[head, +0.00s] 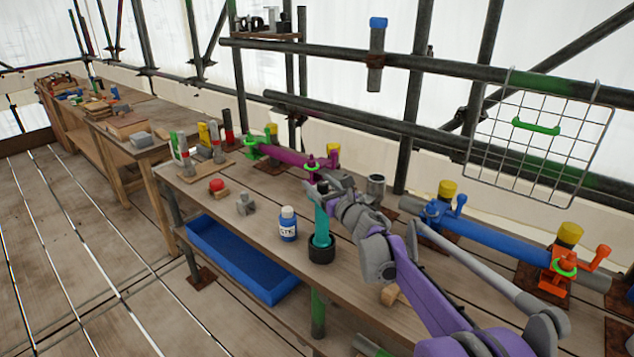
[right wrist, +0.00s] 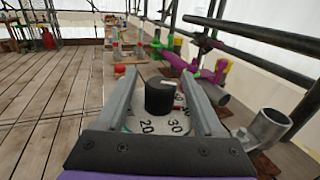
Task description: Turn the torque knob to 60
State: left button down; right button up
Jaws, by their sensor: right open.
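The torque knob (right wrist: 160,98) is black with a white mark on top pointing away and slightly right in the right wrist view. It sits on a pale dial (right wrist: 162,126) with 20 and 30 readable on the near side; other figures are partly hidden. The fingers of my open right gripper (right wrist: 160,92) lie on either side of the knob, with gaps visible. In the head view my right gripper (head: 318,186) is over a teal upright tool (head: 321,227) standing in a black round holder (head: 321,252). My left gripper is not in view.
A blue-labelled bottle (head: 288,226) stands just left of the holder. A grey metal cup (head: 375,187) is to the right. A blue pipe (head: 480,240) and purple pipe (head: 290,158) run along the back. A red knob (head: 216,184) and grey block (head: 245,204) lie left on the bench.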

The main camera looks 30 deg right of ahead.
jog(key=shift+w, duration=0.75)
grip_shut()
